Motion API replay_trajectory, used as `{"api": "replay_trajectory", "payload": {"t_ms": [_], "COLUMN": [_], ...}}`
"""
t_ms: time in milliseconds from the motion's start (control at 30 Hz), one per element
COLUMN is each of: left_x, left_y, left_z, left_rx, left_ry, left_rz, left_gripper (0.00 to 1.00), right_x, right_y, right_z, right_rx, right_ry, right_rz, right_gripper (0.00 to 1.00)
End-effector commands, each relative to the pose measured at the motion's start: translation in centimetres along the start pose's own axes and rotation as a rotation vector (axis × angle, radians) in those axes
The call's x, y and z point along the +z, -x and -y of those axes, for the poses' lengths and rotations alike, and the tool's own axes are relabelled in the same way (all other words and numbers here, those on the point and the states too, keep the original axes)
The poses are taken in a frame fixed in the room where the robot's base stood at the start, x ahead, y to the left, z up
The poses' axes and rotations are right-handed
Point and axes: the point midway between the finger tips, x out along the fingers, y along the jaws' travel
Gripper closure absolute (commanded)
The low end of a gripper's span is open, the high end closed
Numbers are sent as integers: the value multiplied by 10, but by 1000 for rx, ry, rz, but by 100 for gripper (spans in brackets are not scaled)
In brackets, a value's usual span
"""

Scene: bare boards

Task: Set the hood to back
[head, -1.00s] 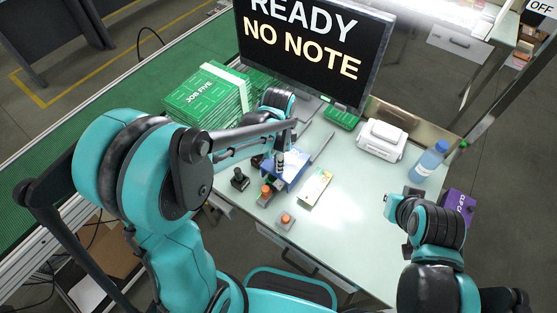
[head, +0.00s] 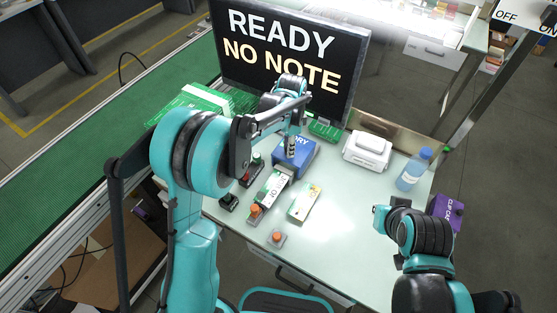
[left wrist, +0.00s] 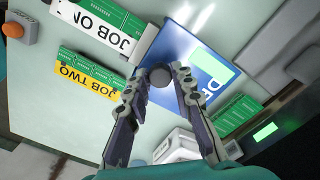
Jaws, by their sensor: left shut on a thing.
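The hood appears to be the blue box-like cover (head: 304,160) with white lettering on the bench, below the screen. In the left wrist view its blue face (left wrist: 205,62) shows partly cut-off letters. My left gripper (head: 290,146) is over it, its arm reaching from the left. In the left wrist view the gripper (left wrist: 160,82) is shut on a dark round knob (left wrist: 160,76) at the hood. My right arm's end (head: 380,212) hangs at the bench's right side; its fingers cannot be made out.
Cards marked JOB ONE (head: 270,190) and JOB TWO (left wrist: 86,78) lie just in front of the hood. An orange button (head: 277,236) is nearer. A white case (head: 367,152) and a blue bottle (head: 413,170) stand right. The screen (head: 290,60) stands behind.

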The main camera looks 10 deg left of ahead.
Motion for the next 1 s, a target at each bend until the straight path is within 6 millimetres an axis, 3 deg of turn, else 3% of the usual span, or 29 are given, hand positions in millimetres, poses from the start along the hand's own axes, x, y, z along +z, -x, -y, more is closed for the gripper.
{"api": "replay_trajectory", "payload": {"t_ms": [200, 633, 667, 733, 1000], "left_x": [-18, -23, -23, -23, -22], "left_y": [0, 1, 1, 1, 0], "left_z": [19, 24, 24, 24, 22], "left_rx": [0, -5, -5, -4, -2], "left_ry": [0, 0, 0, 0, 0], "left_rz": [0, -4, -4, -3, -1], "left_gripper": [100, 100, 71, 55, 55], "right_x": [-1, -1, -1, -1, -1], "right_y": [1, 2, 2, 2, 2], "right_z": [0, 0, 0, 0, 0], "right_rx": [0, 0, 0, 0, 0], "right_ry": [0, 0, 0, 0, 0], "right_rz": [0, 0, 0, 0, 0], "right_gripper": [100, 100, 100, 100, 100]}}
